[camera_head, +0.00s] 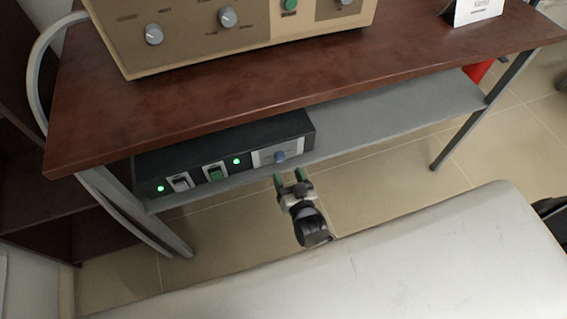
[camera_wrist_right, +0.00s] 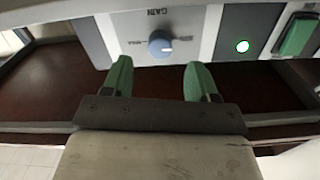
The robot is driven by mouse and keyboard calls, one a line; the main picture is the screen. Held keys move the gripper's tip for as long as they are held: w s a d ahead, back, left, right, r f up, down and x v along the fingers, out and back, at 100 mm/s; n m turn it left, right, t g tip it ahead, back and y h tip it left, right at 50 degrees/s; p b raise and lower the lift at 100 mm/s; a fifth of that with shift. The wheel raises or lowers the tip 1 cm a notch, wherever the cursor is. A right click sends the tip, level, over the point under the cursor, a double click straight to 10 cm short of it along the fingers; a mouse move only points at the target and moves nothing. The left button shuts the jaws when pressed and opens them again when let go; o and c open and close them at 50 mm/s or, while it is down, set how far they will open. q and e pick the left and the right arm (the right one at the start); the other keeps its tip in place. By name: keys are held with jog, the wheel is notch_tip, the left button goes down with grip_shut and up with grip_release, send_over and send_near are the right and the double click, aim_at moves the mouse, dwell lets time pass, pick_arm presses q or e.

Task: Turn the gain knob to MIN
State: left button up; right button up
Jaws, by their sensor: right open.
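The gain knob (camera_head: 280,157) is a blue-grey round knob on a pale panel at the right end of a black control box (camera_head: 225,143) on the lower shelf. It also shows in the right wrist view (camera_wrist_right: 160,44), upside down, with the word GAIN beside it and smaller markings that are hard to read. My right gripper (camera_head: 290,178) is open, its green fingertips pointing at the panel just short of the knob. In the right wrist view its fingertips (camera_wrist_right: 158,80) are apart, with the knob between and beyond them, not touched. My left gripper is not in view.
The box also carries two rocker switches (camera_head: 215,173) and lit green lamps (camera_head: 160,188). The brown tabletop (camera_head: 200,100) overhangs the grey lower shelf (camera_head: 400,112). A beige instrument (camera_head: 190,30) with knobs stands on top. The shelf right of the box is clear.

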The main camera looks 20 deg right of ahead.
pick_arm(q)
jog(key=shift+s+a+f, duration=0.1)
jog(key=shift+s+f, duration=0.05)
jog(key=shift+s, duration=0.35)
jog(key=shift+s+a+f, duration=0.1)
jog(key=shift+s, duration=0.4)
pick_arm(e)
jog(key=s, duration=0.5)
jog(key=shift+s, duration=0.3)
jog(key=shift+f, duration=0.1)
